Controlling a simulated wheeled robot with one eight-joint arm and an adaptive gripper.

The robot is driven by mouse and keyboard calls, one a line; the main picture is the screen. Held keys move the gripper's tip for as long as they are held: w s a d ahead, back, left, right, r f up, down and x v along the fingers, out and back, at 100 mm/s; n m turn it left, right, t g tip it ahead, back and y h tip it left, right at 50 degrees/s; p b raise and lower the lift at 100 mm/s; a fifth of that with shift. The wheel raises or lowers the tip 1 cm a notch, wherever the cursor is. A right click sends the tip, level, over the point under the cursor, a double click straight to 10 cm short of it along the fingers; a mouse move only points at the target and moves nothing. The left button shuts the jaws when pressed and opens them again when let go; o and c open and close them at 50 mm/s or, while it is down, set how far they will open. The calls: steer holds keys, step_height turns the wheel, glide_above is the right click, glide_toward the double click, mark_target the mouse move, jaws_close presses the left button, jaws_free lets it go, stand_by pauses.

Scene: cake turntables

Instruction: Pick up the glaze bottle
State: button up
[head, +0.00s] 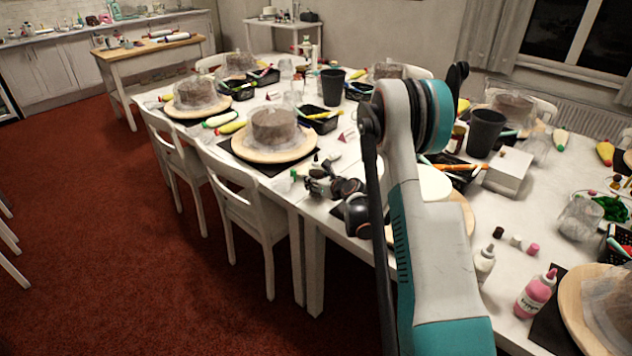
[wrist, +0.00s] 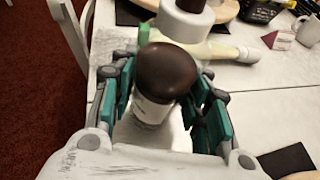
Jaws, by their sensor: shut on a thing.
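The glaze bottle, a white bottle with a rounded dark brown cap (wrist: 165,72), stands between the green fingers of my gripper in the wrist view. My gripper (wrist: 163,88) is shut on it, with a finger on each side. Its cap leans toward the camera and hides part of its body. In the head view my gripper (head: 322,184) is low over the near edge of the long white table, and the bottle there is too small to make out clearly.
Just beyond, in the wrist view, are another white bottle with a dark cap (wrist: 187,18) and a pale piping bag (wrist: 228,50). A cake turntable (head: 272,146) stands left of my gripper. A pink bottle (head: 535,294) is at right. White chairs (head: 245,205) line the near side.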

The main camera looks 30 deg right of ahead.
step_height(320, 180, up, 20)
steer(key=p, duration=0.6)
steer(key=shift+f, duration=0.25)
stand_by(0.5)
steer(key=s+a+r+n+y, duration=0.1)
steer(key=s+a, duration=0.5)
steer(key=a, duration=0.1)
steer(key=s+a+r+n+y, duration=0.1)
steer(key=s+a+r, duration=0.1)
steer(key=s+a, duration=0.4)
steer(key=s+a+r+y, duration=0.1)
steer(key=s+a+r, duration=0.1)
steer(key=s+a, duration=0.4)
steer(key=shift+a+r+n+g, duration=0.1)
steer(key=shift+a+n+g, duration=0.25)
steer(key=shift+a, duration=1.75)
